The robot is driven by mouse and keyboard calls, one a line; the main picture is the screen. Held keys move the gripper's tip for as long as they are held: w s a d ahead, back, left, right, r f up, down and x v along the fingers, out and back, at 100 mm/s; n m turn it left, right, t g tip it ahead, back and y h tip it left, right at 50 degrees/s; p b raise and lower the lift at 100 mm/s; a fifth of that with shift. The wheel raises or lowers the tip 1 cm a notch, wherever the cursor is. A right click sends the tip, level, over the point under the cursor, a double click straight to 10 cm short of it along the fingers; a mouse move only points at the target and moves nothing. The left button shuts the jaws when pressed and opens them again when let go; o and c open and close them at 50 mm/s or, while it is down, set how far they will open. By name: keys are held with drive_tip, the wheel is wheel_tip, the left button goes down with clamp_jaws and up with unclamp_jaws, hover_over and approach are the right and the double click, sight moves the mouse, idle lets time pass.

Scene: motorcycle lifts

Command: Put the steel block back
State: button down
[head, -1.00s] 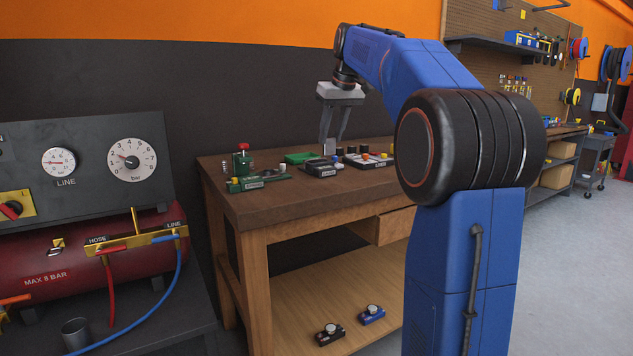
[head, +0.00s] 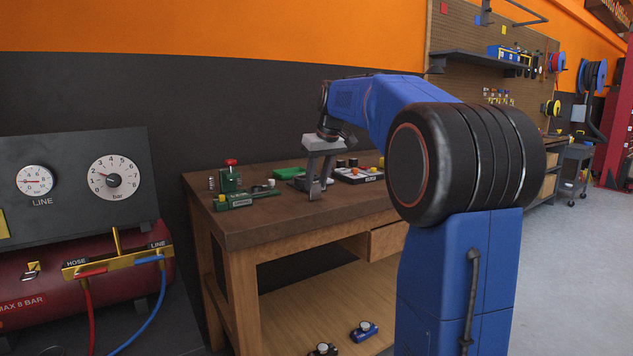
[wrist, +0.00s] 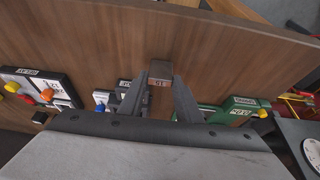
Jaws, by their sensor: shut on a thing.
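My gripper (wrist: 160,88) is shut on the steel block (wrist: 160,69), a small grey-brown block with a reddish marked face, pinched between the fingertips in the wrist view. In the head view my gripper (head: 316,190) points down, low over the workbench near its front edge. The block is hard to make out there. Whether it touches the bench top cannot be told. Behind the fingers is a dark labelled fixture (wrist: 124,87), partly hidden by them. A green labelled fixture (head: 246,199) stands to the left of my gripper in the head view.
A green device with a red knob (head: 231,176) stands at the back left. The compressor (head: 100,270) is further left. Bare wood lies along the bench front.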

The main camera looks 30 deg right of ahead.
drive_tip(key=shift+f, duration=0.25)
drive_tip(key=c, duration=1.3)
unclamp_jaws()
drive_tip(key=v, duration=1.2)
drive_tip(key=shift+s+r, duration=0.1)
drive_tip(key=shift+a, duration=0.1)
drive_tip(key=s+a+f, duration=0.8)
drive_tip(key=s+f, duration=0.3)
drive_tip(key=s, duration=0.1)
drive_tip(key=s+a+f, duration=0.8)
drive_tip(key=s+f, duration=0.3)
drive_tip(key=s, duration=0.1)
drive_tip(key=s+a+f, duration=0.1)
drive_tip(key=s+f, duration=0.2)
drive_tip(key=f, duration=0.1)
drive_tip(key=s+f, duration=0.4)
drive_tip(key=s+a+f, duration=0.1)
drive_tip(key=s+f, duration=0.2)
drive_tip(key=f, duration=0.2)
drive_tip(key=shift+s+a, duration=0.25)
drive_tip(key=shift+a, duration=0.05)
